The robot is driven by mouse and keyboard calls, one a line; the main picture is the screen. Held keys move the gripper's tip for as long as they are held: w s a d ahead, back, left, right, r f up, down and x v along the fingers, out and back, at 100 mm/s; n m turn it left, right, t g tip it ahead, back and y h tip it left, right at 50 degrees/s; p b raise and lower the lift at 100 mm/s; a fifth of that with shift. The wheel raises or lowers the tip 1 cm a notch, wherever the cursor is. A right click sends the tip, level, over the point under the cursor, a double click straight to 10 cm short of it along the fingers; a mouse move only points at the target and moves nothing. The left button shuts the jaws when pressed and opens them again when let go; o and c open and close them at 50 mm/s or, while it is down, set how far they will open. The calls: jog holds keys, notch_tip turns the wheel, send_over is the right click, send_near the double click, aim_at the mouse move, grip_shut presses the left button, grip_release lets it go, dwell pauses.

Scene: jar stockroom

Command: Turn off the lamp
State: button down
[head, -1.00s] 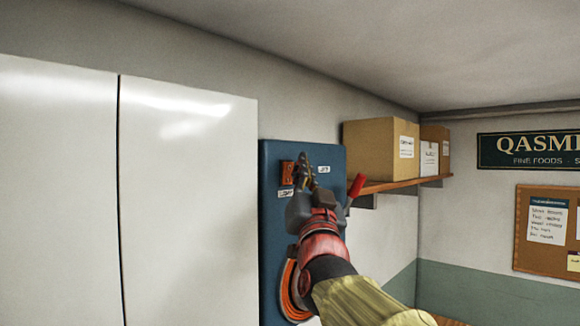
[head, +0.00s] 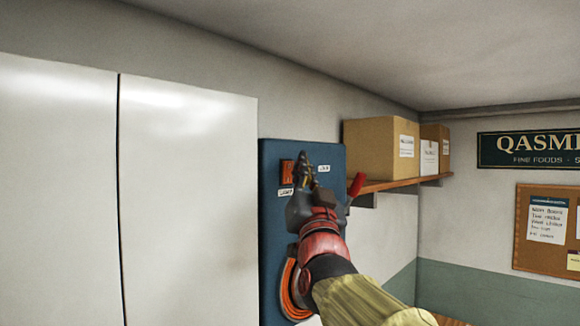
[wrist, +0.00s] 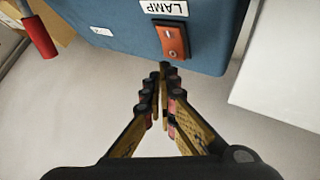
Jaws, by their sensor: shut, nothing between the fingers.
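The lamp switch is an orange-red rocker (head: 286,173) on a blue wall panel (head: 272,222). A white label (head: 286,192) sits below it. In the wrist view the rocker (wrist: 172,42) shows close up, beside its label reading LAMP (wrist: 165,7). My gripper (head: 302,160) is in front of the panel, just right of the rocker in the head view. In the wrist view my fingertips (wrist: 164,70) are together and empty, near the rocker's lower edge. I cannot tell whether they touch it. No lamp itself is in view.
A red handle (head: 356,185) sticks out at the panel's right side. An orange coiled loop (head: 290,290) hangs low on the panel. White cabinet doors (head: 185,210) stand at left. A wooden shelf (head: 400,184) with cardboard boxes (head: 380,150) is at right.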

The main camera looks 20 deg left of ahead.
jog(key=shift+a, duration=0.15)
jog(key=shift+w+a+r, duration=0.1)
jog(key=shift+w+a, duration=0.05)
jog(key=shift+a, duration=0.1)
jog(key=shift+w+a, duration=0.15)
jog(key=shift+a, duration=0.15)
dwell(0.9)
jog(key=shift+d+b, duration=0.15)
jog(key=shift+b, duration=0.2)
jog(key=shift+s+d+b, duration=0.4)
jog(key=shift+d+b, duration=0.2)
jog(key=shift+b, duration=0.15)
jog(key=d+b, duration=0.1)
jog(key=s+d+b, duration=0.1)
jog(key=d+b, duration=0.2)
jog(key=shift+s+d+f+b, duration=0.3)
jog(key=shift+s+f+b, duration=0.1)
